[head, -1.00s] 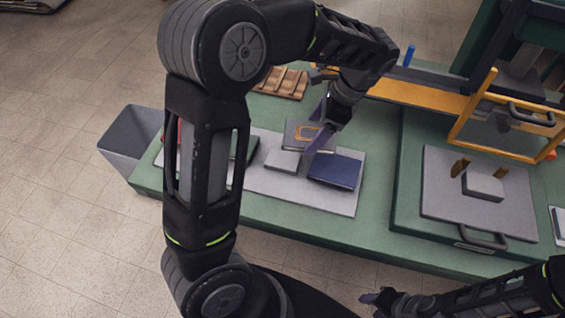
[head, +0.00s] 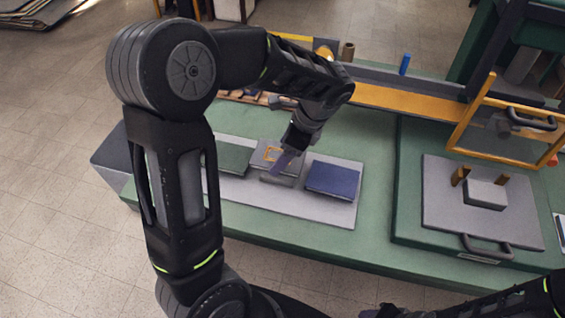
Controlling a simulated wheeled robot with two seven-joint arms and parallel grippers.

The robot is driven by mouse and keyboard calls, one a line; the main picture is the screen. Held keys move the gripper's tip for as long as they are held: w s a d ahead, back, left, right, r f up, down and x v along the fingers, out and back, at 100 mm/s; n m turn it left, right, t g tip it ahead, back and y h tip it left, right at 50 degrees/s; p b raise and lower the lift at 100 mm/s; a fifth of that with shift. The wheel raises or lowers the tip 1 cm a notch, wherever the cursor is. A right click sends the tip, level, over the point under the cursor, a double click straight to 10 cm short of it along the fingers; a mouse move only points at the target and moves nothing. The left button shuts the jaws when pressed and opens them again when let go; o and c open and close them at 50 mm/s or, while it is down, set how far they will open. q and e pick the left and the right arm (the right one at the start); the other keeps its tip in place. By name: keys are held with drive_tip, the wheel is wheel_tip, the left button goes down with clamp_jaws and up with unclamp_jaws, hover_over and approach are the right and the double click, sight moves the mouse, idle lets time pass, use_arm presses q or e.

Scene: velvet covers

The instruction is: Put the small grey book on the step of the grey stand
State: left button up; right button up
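The small grey book (head: 273,180) lies on the light grey mat, mostly hidden by my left gripper. My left gripper (head: 282,168) points down right over it. My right gripper (head: 384,313) is at the bottom edge, cut off and dark.
A yellow frame (head: 480,98) rises behind the plate. Green table is bare between mat and plate.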

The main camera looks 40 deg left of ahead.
use_arm(q)
drive_tip(key=shift+f, duration=0.4)
drive_tip(key=shift+f, duration=1.85)
drive_tip(key=shift+f, duration=0.25)
drive_tip(key=o, duration=1.5)
drive_tip(key=shift+r, duration=0.1)
drive_tip(key=shift+c, duration=0.2)
drive_tip(key=v, duration=1.2)
drive_tip(key=shift+r+b, duration=0.2)
drive_tip(key=shift+b, duration=0.2)
